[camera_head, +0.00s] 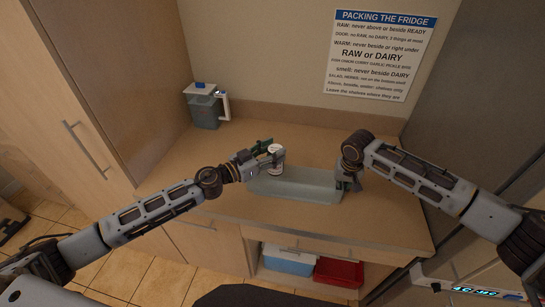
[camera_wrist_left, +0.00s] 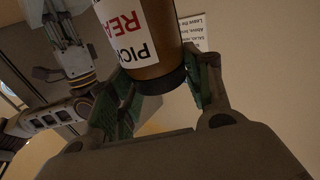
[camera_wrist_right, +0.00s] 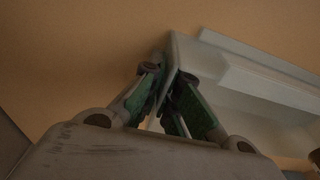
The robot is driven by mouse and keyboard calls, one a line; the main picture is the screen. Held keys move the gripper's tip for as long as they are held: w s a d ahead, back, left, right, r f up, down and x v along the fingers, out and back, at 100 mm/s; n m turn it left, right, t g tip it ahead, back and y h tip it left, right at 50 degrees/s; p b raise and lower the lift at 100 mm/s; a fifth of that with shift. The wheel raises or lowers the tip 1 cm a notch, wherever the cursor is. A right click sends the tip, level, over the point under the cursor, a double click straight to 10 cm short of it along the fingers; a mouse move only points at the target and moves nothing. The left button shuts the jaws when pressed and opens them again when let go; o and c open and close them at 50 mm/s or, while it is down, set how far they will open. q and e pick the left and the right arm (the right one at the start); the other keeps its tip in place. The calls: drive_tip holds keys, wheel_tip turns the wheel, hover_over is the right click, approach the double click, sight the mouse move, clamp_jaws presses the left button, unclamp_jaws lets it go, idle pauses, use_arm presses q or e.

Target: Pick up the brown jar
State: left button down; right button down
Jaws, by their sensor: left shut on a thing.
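The brown jar (camera_wrist_left: 160,70) is held between the fingers of my left gripper (camera_wrist_left: 158,88). It has a dark lid at its lower end in the left wrist view and a white label with black and red letters, partly cut off. In the head view the jar (camera_head: 277,155) shows mostly its white label, at the tip of my left gripper (camera_head: 265,153), above the back left part of a pale bin. My right gripper (camera_wrist_right: 167,85) is at the right end of the bin, its fingers close together by the bin's corner.
The long pale bin (camera_head: 295,187) stands on the wooden counter (camera_head: 390,215). A lidded grey-blue container (camera_head: 205,108) stands at the back left. Blue (camera_head: 288,262) and red (camera_head: 338,271) bins sit below the counter. A sign (camera_head: 380,55) hangs on the wall.

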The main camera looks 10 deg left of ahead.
use_arm(q)
drive_tip(key=shift+r, duration=1.3)
use_arm(e)
drive_tip(key=c, duration=1.6)
unclamp_jaws()
drive_tip(key=shift+o, duration=0.2)
drive_tip(key=shift+r, duration=0.15)
drive_tip(key=shift+s+r, duration=0.3)
drive_tip(key=shift+r, duration=1.6)
drive_tip(key=shift+s+r, duration=0.3)
drive_tip(key=shift+r, duration=1.65)
drive_tip(key=shift+s+r, duration=0.3)
drive_tip(key=shift+r, duration=1.6)
